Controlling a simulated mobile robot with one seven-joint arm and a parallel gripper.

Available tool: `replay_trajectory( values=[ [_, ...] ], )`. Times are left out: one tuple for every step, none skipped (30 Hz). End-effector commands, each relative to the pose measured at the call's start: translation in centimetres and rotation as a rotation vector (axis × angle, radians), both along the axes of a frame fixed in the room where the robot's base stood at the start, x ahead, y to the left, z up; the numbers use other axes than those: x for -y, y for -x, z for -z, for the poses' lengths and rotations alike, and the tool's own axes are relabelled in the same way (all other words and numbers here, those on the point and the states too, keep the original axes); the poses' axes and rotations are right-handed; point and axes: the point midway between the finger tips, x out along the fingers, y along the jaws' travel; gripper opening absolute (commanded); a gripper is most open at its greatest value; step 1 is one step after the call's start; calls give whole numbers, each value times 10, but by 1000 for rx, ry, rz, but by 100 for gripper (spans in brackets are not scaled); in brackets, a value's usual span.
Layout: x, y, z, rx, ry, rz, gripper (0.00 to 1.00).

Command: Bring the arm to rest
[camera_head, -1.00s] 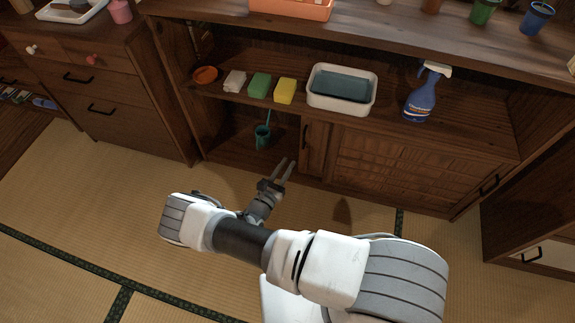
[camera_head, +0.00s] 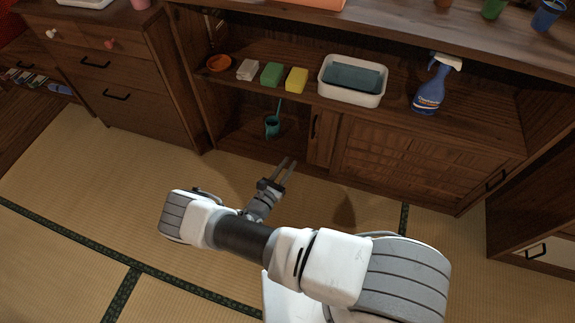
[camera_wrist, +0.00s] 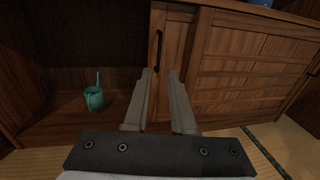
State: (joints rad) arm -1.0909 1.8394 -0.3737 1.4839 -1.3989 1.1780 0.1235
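My gripper (camera_head: 287,163) hangs over the tatami in front of the wooden cabinet (camera_head: 430,150), with my arm folded across the lower middle of the head view. Its two fingers are apart with nothing between them, so it is open and empty. In the wrist view the fingertips (camera_wrist: 160,74) point toward the cabinet's lower door, near its black handle. They appear clear of the door, though the exact distance cannot be told.
A teal cup with a stick (camera_head: 272,126) stands in the open lower compartment left of the door. The shelf above holds sponges (camera_head: 271,74), a white basin (camera_head: 352,96) and a blue spray bottle (camera_head: 430,90). Tatami floor (camera_head: 75,190) is clear at left.

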Motion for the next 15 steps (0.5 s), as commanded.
replay_trajectory(
  values=[
    [0,0,0,0,0,0,24],
    [0,0,0,0,0,0,24],
    [0,0,0,0,0,0,24],
    [0,0,0,0,0,0,24],
    [0,0,0,0,0,0,24],
    [0,0,0,0,0,0,24],
    [0,0,0,0,0,0,24],
    [0,0,0,0,0,0,24],
    [0,0,0,0,0,0,24],
    [0,0,0,1,-1,1,24],
    [0,-1,-2,1,-4,5,24],
    [0,-1,-4,4,-12,15,24],
    [0,-2,-7,7,-19,26,24],
    [0,-3,-11,11,-30,41,24],
    [1,-4,-18,18,-50,69,24]
  ],
)
